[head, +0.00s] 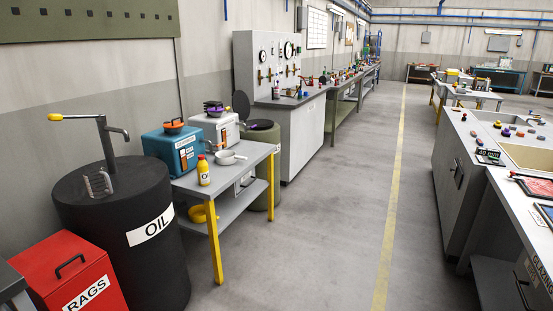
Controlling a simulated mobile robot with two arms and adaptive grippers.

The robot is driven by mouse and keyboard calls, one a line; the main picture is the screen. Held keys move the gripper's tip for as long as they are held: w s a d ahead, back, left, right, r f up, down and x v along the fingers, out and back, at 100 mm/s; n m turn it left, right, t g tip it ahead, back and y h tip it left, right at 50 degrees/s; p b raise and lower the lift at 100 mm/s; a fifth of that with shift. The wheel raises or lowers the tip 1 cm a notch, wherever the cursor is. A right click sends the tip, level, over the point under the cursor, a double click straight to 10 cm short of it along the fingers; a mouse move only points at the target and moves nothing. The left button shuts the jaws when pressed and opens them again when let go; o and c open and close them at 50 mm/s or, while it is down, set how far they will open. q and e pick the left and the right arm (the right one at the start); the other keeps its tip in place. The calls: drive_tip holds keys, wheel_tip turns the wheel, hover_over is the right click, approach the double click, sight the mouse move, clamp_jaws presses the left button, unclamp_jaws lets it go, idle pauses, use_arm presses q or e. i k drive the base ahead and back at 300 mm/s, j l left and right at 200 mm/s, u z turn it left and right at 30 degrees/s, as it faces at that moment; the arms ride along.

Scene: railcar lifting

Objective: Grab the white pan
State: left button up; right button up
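The white pan (225,158) sits on the grey table (252,157) at the left. It is a small round bowl shape, and its handle points to the right. It stands on the table top just right of a yellow bottle and in front of a white box-shaped machine. Nothing covers it. Neither of my grippers shows in the head view.
A yellow bottle (203,171), a blue box (171,149) and a white machine (214,130) share the table. A black oil drum (115,220) and red rags bin (70,270) stand at the near left. The aisle floor (330,220) is clear; a long counter (455,160) stands at right.

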sight(231, 158)
drive_tip(key=i+l+u, duration=0.15)
drive_tip(key=i, duration=1.95)
drive_tip(key=j, duration=0.1)
